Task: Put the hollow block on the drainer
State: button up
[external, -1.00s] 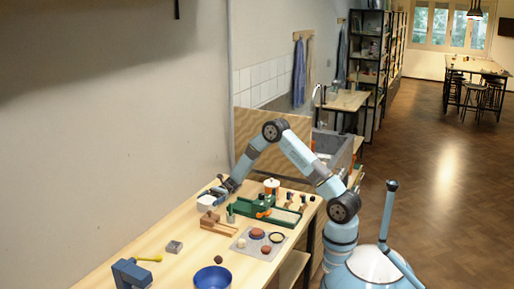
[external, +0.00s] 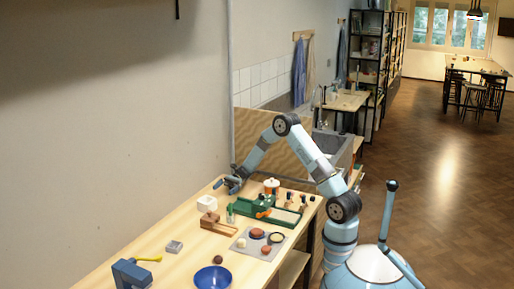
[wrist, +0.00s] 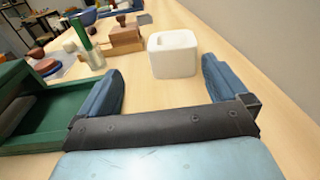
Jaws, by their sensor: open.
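A white, rounded square block (external: 206,202), which looks like the hollow block, stands on the wooden worktop near the wall. It also shows in the wrist view (wrist: 172,54), upright, ahead of my fingers and apart from them. My gripper (external: 232,186) is open and empty, just behind and right of the block in the external view. In the wrist view its two blue fingers (wrist: 162,86) are spread wide with bare wood between them. A green tray-like frame (external: 284,216), perhaps the drainer, stands right of the gripper; its near part fills the left of the wrist view (wrist: 75,131).
The wall borders the worktop.

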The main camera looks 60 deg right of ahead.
jog(key=s+a+r+n+g+h, duration=0.15)
jog(key=s+r+n+h, duration=0.3)
jog(key=s+r, duration=0.45)
jog(key=s+a+r+n+g+h, duration=0.1)
jog(key=s+a+r+n+h, duration=0.3)
jog(key=s+r, duration=0.45)
jog(key=s+d+r+n+t+h, duration=0.1)
jog(key=s+d+n+t+h, duration=0.1)
jog(key=s, duration=0.6)
jog(key=s+d+r+n+t+h, duration=0.2)
jog(key=s+d+n+h, duration=0.1)
jog(key=s, duration=0.5)
jog(key=s+d+r+n+t+h, duration=0.2)
jog(key=s+n, duration=0.3)
jog(key=s, duration=0.3)
jog(key=shift+s+d+t+h, duration=0.25)
jog(key=shift+d+t+h, duration=0.1)
jog(key=shift+h, duration=0.5)
jog(key=shift+r, duration=0.1)
